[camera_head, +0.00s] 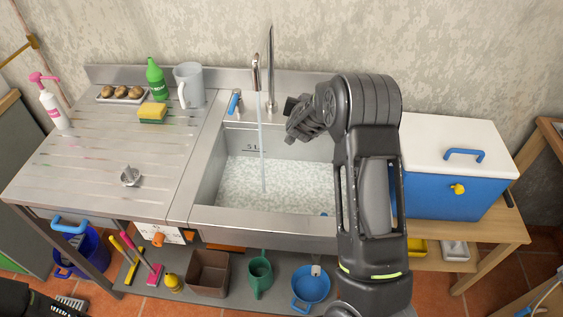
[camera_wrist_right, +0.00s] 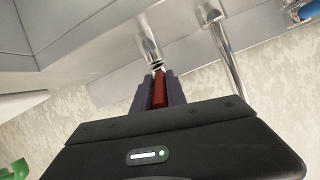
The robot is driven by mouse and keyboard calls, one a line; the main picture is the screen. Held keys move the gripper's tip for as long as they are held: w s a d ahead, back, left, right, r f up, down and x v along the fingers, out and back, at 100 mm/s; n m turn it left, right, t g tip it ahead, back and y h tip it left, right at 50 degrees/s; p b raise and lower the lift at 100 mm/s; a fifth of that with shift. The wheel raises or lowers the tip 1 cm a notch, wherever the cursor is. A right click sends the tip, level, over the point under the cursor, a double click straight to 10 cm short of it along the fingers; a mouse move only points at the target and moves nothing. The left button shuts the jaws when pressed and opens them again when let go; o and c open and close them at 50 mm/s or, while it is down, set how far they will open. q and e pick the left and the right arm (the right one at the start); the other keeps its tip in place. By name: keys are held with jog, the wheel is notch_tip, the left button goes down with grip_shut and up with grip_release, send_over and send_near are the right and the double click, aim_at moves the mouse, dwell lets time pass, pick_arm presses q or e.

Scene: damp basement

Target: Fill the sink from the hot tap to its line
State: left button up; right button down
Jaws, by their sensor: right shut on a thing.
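The steel sink (camera_head: 207,170) holds rippling, pale water (camera_head: 270,185). A thin stream (camera_head: 262,140) runs into it from the tall spout (camera_head: 270,60). A dark line marked 5 L (camera_head: 252,149) shows on the back wall, and the water surface lies below it. The blue tap handle (camera_head: 234,103) is left of the spout. My right gripper (camera_head: 298,112) is right of the spout and covers the other tap in the head view. In the right wrist view its jaws are shut on the red tap handle (camera_wrist_right: 160,90).
The ribbed drainboard at left holds a pink-topped pump bottle (camera_head: 53,105), a tray of potatoes (camera_head: 122,94), a green bottle (camera_head: 156,80), a grey jug (camera_head: 188,85) and a sponge (camera_head: 152,113). A blue cooler (camera_head: 450,190) stands at right. Buckets and tubs sit below.

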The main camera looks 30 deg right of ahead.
jog(key=shift+w+d+r+g+y+p, duration=0.1)
jog(key=shift+r+g+y+p, duration=0.3)
jog(key=shift+p, duration=0.5)
jog(key=shift+g, duration=0.4)
jog(key=shift+w, duration=0.1)
jog(key=shift+d+y, duration=0.1)
jog(key=shift+y, duration=0.2)
jog(key=shift+r, duration=0.15)
